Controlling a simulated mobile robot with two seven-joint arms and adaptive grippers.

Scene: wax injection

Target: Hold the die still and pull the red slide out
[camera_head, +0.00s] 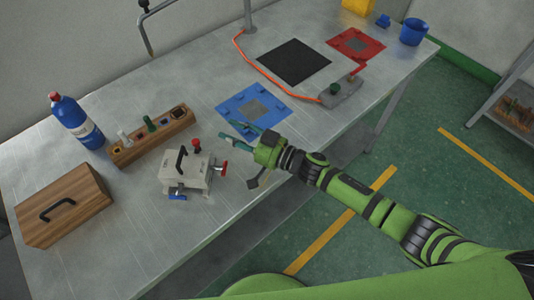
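The die (184,170) is a pale block with a black handle on top. It sits on the metal table in front of the wooden rack. The red slide (221,167) sticks out of its right side. A red knob (196,145) stands at its back, and a blue slide (177,197) shows at its front. My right gripper (232,132) is above the table, up and to the right of the red slide and apart from it. Its fingers look spread, with nothing seen between them. My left gripper is out of view.
A wooden rack (170,143) with pegs stands behind the die. A wooden box (90,203) and a blue bottle (75,118) are at left. A blue mat (232,100), black mat (294,61) and red mat (372,44) lie further back. Bare table surrounds the die's front.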

